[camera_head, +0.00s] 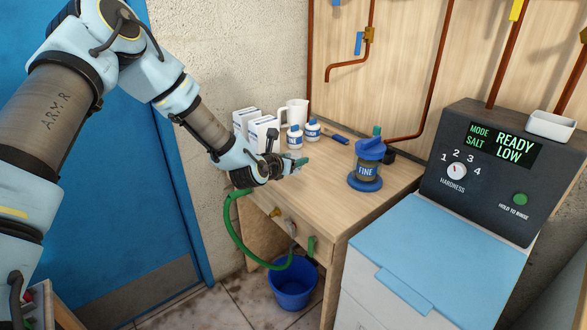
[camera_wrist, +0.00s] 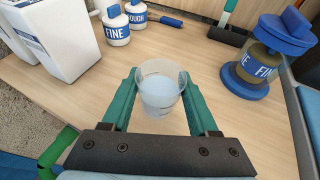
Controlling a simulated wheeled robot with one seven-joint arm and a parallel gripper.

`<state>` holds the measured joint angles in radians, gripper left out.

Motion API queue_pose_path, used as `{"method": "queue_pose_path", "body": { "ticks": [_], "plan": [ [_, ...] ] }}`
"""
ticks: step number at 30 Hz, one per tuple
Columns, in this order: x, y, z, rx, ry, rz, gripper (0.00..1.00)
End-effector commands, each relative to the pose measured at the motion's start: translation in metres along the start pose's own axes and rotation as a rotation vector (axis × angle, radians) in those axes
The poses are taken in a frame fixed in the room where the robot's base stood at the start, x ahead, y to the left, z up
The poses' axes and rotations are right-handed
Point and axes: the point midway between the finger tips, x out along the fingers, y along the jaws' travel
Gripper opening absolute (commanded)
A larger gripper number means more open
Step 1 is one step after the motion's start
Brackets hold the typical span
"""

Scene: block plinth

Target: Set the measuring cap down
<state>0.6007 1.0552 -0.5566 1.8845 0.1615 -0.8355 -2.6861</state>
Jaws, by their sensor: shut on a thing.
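The measuring cap (camera_wrist: 160,92) is a small, clear cup with a pale bluish inside, seen in the wrist view between the green fingers of my gripper (camera_head: 298,165). The fingers press on it from both sides, and it looks upright. Wood bench top (camera_wrist: 225,112) shows around and beyond it. I cannot tell whether its base touches the bench. In the head view my gripper is low over the left front part of the bench (camera_head: 330,185), and the cap is not clearly seen there.
A blue-topped canister labelled FINE (camera_head: 367,170) stands to the right. White boxes (camera_head: 263,134), a jug (camera_head: 296,112) and two small bottles (camera_head: 294,138) stand behind. A green hose (camera_head: 235,235) hangs at the front edge. Bare bench lies between gripper and canister.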

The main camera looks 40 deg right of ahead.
Motion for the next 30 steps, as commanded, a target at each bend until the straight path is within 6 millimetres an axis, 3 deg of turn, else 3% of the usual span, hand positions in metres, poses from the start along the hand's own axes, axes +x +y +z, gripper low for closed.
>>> {"method": "queue_pose_path", "body": {
  "ticks": [9, 20, 21, 28, 30],
  "plan": [
    [0.011, 0.000, -0.033, 0.001, 0.001, -0.001, 0.03],
    [0.013, 0.000, -0.038, 0.000, 0.000, 0.000, 0.03],
    [0.013, 0.000, -0.037, 0.000, 0.000, 0.000, 0.62],
    [0.013, 0.000, -0.036, 0.001, 0.001, 0.000, 0.88],
    [0.013, 0.000, -0.036, 0.001, 0.001, 0.000, 0.90]
  ]
}}
